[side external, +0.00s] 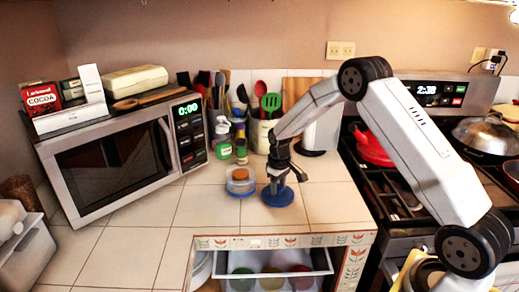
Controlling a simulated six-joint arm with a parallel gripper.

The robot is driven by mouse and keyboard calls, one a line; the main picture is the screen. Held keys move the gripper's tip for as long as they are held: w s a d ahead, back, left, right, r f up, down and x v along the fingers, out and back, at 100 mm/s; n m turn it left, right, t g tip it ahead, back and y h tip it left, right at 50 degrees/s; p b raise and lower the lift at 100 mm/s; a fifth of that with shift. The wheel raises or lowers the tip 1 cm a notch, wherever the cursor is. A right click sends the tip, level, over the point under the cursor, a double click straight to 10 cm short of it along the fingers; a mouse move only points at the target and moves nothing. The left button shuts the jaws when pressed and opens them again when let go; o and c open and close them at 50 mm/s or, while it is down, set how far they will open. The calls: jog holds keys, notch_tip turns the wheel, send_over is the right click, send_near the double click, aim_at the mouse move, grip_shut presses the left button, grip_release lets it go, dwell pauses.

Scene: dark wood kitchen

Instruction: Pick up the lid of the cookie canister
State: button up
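The cookie canister (240,187) is a low, clear round container with brown contents and a blue band near its bottom. It stands on the tiled counter, left of my gripper. A flat round blue lid (278,201) lies on the counter to the right of the canister, apart from it. My gripper (275,187) points down over the lid, with its fingertips at the lid's middle. The fingers hide the lid's centre, and I cannot tell whether they are closed on a knob there.
A microwave (125,155) stands at the left with boxes on top. Bottles (222,138) and a utensil crock (262,135) stand behind the canister. An open drawer (262,265) with bowls is below the counter front. The stove (405,195) is right. Bare tiles lie in front.

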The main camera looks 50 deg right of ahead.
grip_shut()
jog(key=shift+r, duration=0.7)
jog(key=s+a+r, duration=0.3)
jog(key=s+r, duration=0.8)
jog(key=s, duration=0.2)
jog(key=shift+s+r, duration=0.3)
jog(key=shift+s, duration=0.05)
jog(key=shift+w, duration=0.1)
